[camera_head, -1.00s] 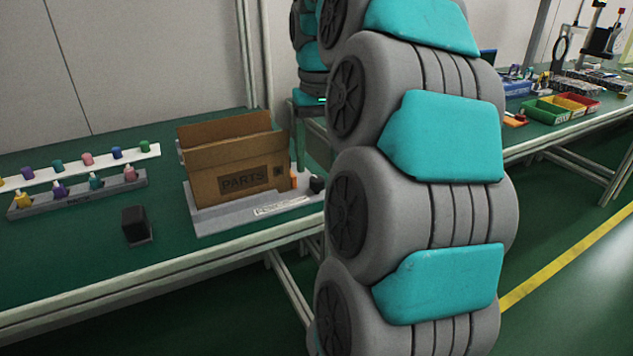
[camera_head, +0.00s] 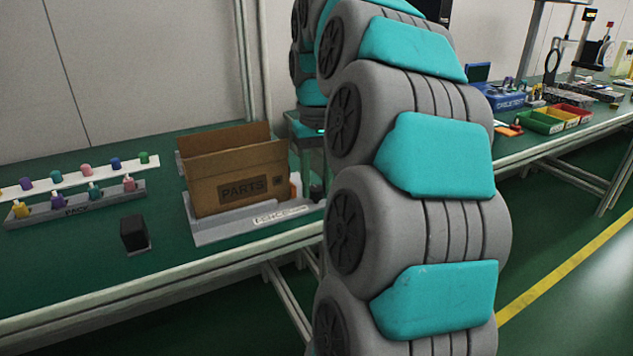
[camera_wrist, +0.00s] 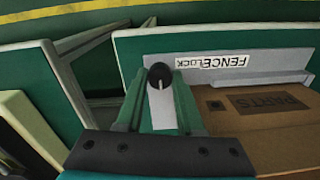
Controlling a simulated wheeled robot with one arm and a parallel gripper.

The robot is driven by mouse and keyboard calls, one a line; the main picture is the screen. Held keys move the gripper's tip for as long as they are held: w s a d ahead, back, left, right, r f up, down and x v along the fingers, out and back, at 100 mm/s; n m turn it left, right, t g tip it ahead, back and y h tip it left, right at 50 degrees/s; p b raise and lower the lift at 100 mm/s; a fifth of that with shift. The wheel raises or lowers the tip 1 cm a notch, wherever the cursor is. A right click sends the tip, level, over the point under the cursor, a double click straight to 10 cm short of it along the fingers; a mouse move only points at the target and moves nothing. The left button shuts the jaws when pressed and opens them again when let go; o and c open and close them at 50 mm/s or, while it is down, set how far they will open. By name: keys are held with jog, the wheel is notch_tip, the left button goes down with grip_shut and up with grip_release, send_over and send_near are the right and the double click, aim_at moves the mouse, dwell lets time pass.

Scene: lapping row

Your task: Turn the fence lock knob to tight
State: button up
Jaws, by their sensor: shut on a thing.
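The fence lock knob (camera_wrist: 160,76) is a small black round knob in the wrist view, beside a white label reading "FENCE LOCK" (camera_wrist: 212,61). My gripper (camera_wrist: 158,88) has its two green fingers on either side of the knob and is shut on it. A pale strip (camera_wrist: 163,112) runs from the knob toward my wrist. No tight mark or pointer can be made out, so I cannot tell the knob's setting. In the head view the label lies on the front of a grey fixture base (camera_head: 215,229), and my arm largely hides the gripper and the knob.
An open cardboard box marked "PARTS" (camera_head: 240,189) stands on the fixture, close to the knob. A black block (camera_head: 133,232) and a rack of coloured pegs (camera_head: 75,205) are on the green bench to the left. Coloured bins (camera_head: 553,118) stand on the far right bench.

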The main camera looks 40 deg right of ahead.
grip_shut()
jog(key=shift+m, duration=0.3)
jog(key=m+b, duration=0.2)
jog(key=m, duration=0.1)
jog(key=shift+f+m, duration=0.1)
jog(key=shift+m, duration=0.2)
jog(key=m+b, duration=0.1)
jog(key=m, duration=0.5)
jog(key=shift+b, duration=0.3)
jog(key=m, duration=0.6)
jog(key=shift+r+m, duration=0.2)
jog(key=shift+m, duration=0.2)
jog(key=m+p, duration=0.2)
jog(key=m, duration=0.2)
jog(key=shift+m, duration=0.7)
jog(key=o, duration=0.8)
grip_release()
